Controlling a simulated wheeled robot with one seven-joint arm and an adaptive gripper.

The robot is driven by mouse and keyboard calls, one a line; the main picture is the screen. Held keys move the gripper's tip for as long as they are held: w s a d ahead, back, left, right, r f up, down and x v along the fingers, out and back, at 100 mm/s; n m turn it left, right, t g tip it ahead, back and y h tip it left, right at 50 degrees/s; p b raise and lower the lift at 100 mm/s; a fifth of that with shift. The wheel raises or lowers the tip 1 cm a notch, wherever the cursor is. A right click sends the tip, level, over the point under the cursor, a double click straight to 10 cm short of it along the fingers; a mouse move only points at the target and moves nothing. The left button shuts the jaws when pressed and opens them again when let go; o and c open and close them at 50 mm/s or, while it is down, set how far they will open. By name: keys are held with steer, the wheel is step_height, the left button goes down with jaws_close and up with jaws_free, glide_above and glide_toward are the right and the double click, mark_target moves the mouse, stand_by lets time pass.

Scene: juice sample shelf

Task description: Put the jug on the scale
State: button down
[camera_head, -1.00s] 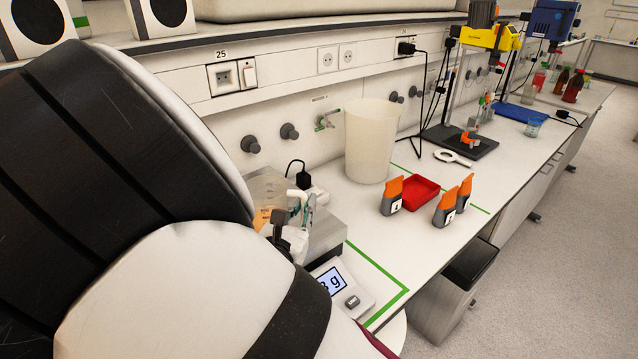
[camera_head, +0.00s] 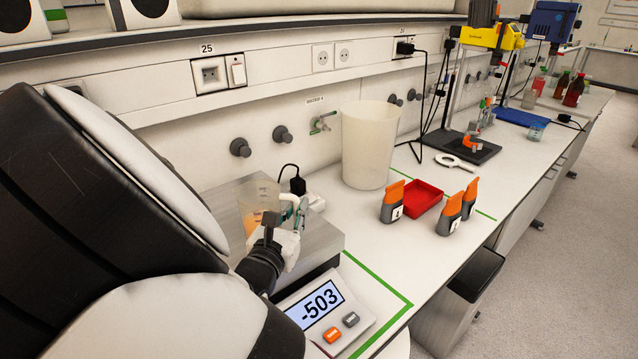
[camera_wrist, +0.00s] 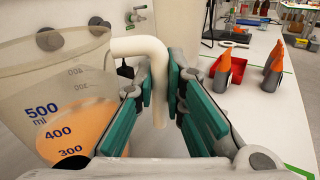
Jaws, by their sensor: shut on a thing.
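The jug (camera_head: 258,196) is a clear measuring jug with orange liquid and a pale handle. It is at the scale's steel plate (camera_head: 322,240) in the head view, partly hidden by my arm. I cannot tell whether its base touches the plate. The scale's display (camera_head: 314,304) reads -503. The jug fills the left of the wrist view (camera_wrist: 60,95), with blue millilitre marks. My gripper (camera_wrist: 165,95) is shut on the jug's handle (camera_wrist: 150,48), its green-padded fingers on either side. In the head view my gripper (camera_head: 285,228) is partly hidden.
A tall whitish bin (camera_head: 368,145) stands behind, right of the jug. A red tray (camera_head: 422,198) and several orange-capped containers (camera_head: 393,202) stand to the right. Wall knobs (camera_head: 241,147) and a black plug (camera_head: 298,182) are behind the jug. Green tape (camera_head: 385,280) marks the bench beside the scale.

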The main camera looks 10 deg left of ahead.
steer(key=shift+f, duration=0.1)
steer(key=c, duration=1.7)
jaws_free()
steer(key=shift+o, duration=0.2)
steer(key=shift+r, duration=0.2)
steer(key=s+a, duration=0.1)
steer(key=s, duration=1)
steer(key=shift+s+a, duration=0.4)
